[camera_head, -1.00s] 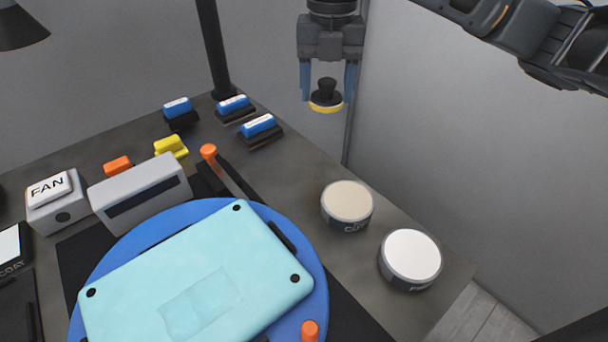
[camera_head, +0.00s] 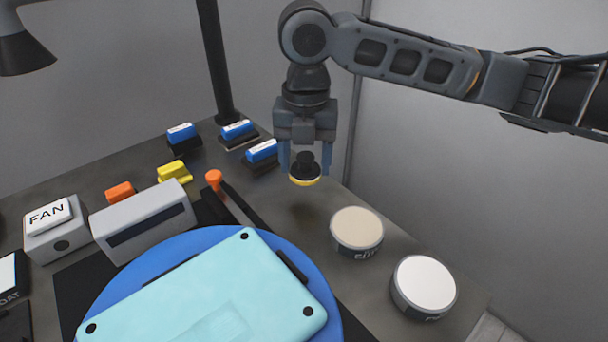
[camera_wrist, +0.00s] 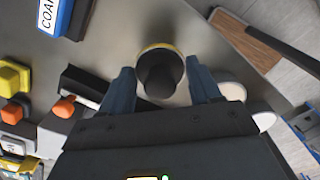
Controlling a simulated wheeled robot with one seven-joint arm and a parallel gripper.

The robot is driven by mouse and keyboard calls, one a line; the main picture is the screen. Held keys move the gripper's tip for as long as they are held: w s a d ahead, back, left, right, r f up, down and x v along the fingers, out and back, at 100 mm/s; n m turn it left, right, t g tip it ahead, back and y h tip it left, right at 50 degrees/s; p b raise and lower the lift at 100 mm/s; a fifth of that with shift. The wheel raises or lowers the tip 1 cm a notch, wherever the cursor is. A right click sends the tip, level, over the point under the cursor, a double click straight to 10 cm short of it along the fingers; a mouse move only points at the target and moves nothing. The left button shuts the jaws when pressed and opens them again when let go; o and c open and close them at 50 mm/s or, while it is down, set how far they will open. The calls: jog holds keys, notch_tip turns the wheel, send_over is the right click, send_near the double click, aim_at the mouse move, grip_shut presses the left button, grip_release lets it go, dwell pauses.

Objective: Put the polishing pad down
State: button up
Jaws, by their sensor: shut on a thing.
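The polishing pad (camera_head: 304,176) is a small disc with a black knob on top and a yellow rim below. My gripper (camera_head: 306,160) is shut on its black knob and holds it level above the grey table (camera_head: 310,215), with a dark shadow below it. In the wrist view the pad (camera_wrist: 160,72) sits between the blue fingertips of my gripper (camera_wrist: 160,84). The underside of the pad is hidden.
Two round tins, one cream-topped (camera_head: 357,227) and one white-topped (camera_head: 425,283), stand at the right. A light blue panel (camera_head: 220,295) lies on a blue round turntable (camera_head: 325,275). Blue-topped blocks (camera_head: 262,151) stand behind. Bare table lies under the pad.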

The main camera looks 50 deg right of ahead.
aim_at(304, 178)
jog(key=shift+a+f, duration=0.15)
jog(key=shift+f, duration=1.95)
jog(key=shift+f, duration=0.1)
jog(key=o, duration=1)
notch_tip(304, 178, up, 12)
jog(key=shift+r, duration=0.1)
